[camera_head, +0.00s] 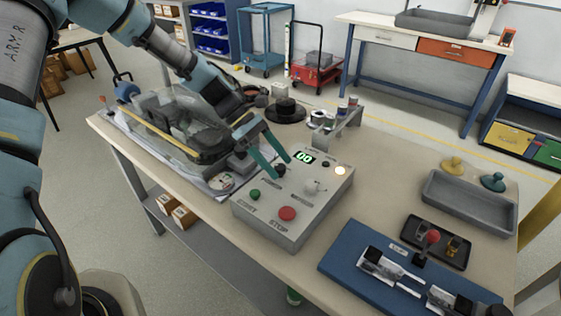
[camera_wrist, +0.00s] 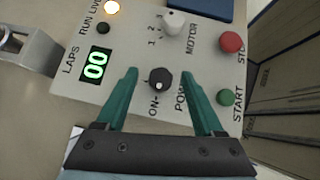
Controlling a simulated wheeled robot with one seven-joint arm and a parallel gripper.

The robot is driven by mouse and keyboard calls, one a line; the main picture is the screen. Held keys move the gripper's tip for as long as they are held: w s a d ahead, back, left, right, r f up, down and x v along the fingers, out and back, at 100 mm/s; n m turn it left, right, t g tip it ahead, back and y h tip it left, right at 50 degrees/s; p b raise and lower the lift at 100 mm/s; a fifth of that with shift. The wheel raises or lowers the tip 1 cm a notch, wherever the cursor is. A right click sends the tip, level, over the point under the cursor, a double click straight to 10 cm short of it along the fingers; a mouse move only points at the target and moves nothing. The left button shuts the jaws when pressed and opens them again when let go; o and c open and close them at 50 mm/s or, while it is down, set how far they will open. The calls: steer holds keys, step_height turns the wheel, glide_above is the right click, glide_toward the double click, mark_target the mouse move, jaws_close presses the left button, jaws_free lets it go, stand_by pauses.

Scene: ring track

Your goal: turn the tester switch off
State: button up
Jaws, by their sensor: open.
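The grey tester box (camera_head: 262,228) stands on the bench, and its panel fills much of the wrist view (camera_wrist: 205,62). Its black power knob (camera_wrist: 158,82) has a white mark on the side near the ON label; the knob is mostly hidden in the head view. My gripper (camera_wrist: 158,73) is open, with one teal finger on each side of the knob and a gap visible on both sides. In the head view my gripper (camera_head: 279,167) reaches down over the panel. The display (camera_wrist: 95,64) reads 00 in green. The live lamp (camera_wrist: 112,7) glows; the run lamp (camera_wrist: 103,28) is dark.
The white motor knob (camera_wrist: 173,23), red stop button (camera_wrist: 231,42) and green start button (camera_wrist: 226,97) are close by on the panel. A blue fixture board (camera_head: 350,258), black tray (camera_head: 452,250) and grey bin (camera_head: 470,205) lie to the right. A metal bracket (camera_head: 340,128) stands behind.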

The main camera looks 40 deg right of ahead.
steer(key=shift+x, duration=0.85)
steer(key=shift+a, duration=0.1)
jaws_close()
